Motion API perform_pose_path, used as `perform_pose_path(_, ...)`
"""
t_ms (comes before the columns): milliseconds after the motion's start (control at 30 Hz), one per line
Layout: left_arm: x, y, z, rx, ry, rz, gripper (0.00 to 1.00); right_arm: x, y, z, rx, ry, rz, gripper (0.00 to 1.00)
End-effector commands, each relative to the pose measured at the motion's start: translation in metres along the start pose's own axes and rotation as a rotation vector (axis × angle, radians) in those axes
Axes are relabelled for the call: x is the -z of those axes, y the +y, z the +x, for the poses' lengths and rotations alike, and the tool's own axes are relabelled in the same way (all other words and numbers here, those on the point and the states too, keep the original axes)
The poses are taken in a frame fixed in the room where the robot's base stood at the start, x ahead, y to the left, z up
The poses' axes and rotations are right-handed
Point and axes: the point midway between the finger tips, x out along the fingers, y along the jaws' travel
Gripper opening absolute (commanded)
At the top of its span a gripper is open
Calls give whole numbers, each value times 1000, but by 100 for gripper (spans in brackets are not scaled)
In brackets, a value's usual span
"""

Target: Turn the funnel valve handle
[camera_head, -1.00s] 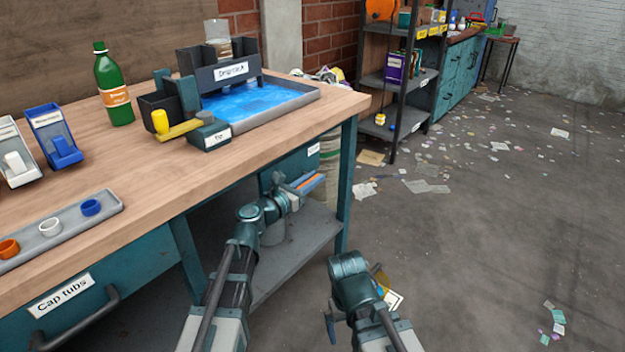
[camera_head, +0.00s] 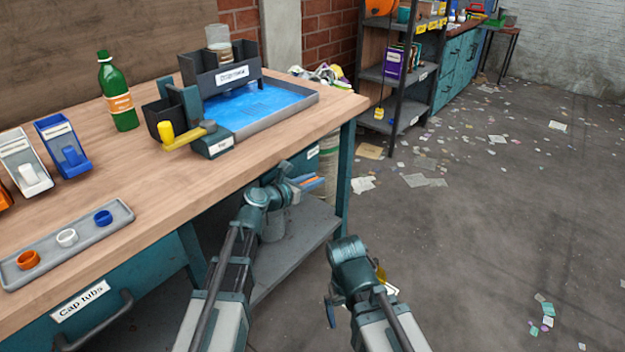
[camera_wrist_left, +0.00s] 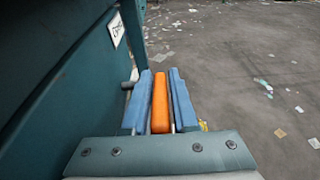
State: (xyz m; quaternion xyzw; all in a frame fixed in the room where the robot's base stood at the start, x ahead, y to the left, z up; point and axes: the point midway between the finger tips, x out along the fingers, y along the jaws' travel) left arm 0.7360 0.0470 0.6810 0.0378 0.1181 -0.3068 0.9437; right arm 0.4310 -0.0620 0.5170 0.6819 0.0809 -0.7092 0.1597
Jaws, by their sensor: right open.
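A yellow-knobbed lever (camera_head: 185,136) sticks out from a small dark labelled block on the workbench, beside the blue tray. A clear vessel (camera_head: 218,40) stands behind the dark rack; I cannot tell whether it is the funnel. My left gripper (camera_head: 310,183) is in front of the bench's right end, below the top and apart from the lever. In the left wrist view its blue fingers (camera_wrist_left: 160,100) flank an orange bar; I cannot tell whether the bar is held. My right gripper (camera_head: 332,312) is open, low over the floor and mostly hidden by its wrist.
The wooden workbench top (camera_head: 100,172) has its front edge close to my left arm. A green bottle (camera_head: 118,95), a grey tray of cap tubs (camera_head: 85,238) and a blue-based tray (camera_head: 310,100) stand on it. The floor at right is open, with scattered paper.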

Motion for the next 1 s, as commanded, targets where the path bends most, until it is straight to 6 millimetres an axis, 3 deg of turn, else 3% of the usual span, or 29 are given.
perform_pose_path(33,0,0,0,0,0,0,38,0,0,0,0,0,0,100)
perform_pose_path(100,0,0,0,0,0,0,50,0,0,0,0,0,0,100)
perform_pose_path(533,0,0,-7,-1,-1,1,50,0,0,-2,0,0,0,100)
perform_pose_path(1000,-1,-1,-72,-1,0,1,50,-1,2,-18,-2,-1,4,100)
